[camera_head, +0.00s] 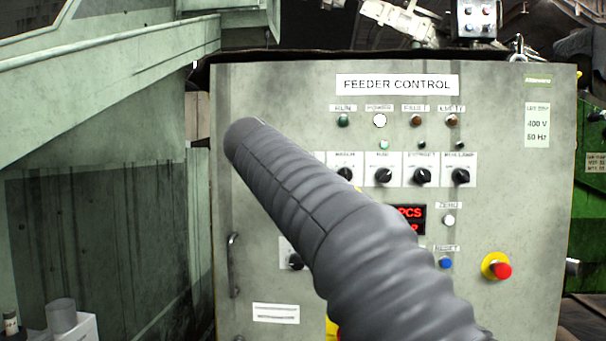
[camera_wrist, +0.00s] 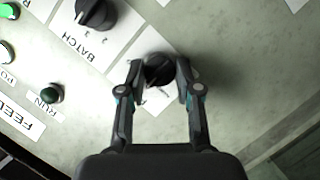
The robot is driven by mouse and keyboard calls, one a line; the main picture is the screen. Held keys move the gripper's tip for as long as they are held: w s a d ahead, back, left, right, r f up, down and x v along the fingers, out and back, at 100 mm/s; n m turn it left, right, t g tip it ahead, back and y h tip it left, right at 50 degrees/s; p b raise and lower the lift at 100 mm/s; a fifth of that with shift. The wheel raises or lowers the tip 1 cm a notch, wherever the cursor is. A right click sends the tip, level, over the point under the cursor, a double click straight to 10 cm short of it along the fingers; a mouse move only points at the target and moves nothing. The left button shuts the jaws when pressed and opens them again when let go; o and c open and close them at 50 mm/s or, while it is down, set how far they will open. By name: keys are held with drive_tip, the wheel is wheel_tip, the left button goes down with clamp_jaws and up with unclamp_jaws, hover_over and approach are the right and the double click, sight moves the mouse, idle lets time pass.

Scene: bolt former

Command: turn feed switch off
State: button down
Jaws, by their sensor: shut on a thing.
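The feeder control panel (camera_head: 500,130) stands upright ahead. In the wrist view, my gripper (camera_wrist: 160,78) is shut on a black rotary knob (camera_wrist: 157,66), one finger on each side. This knob sits on a white plate beside the one marked BATCH. Its own label is covered by my fingers, so I cannot read that it is the feed switch or which way it points. In the head view, my arm hides this knob and my gripper. The BATCH knob (camera_wrist: 97,14) is free; it also shows in the head view (camera_head: 345,173).
More knobs (camera_head: 422,175) line the row to the right. Indicator lamps (camera_head: 380,121) sit above. A red emergency stop (camera_head: 503,270) and a blue button (camera_head: 445,262) are lower right. Another knob (camera_head: 295,261) is lower left. A green-grey machine (camera_head: 90,200) stands left.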

idle(0.3)
drive_tip(key=c, duration=0.8)
unclamp_jaws()
drive_tip(key=shift+s, duration=0.1)
drive_tip(key=v, duration=1.2)
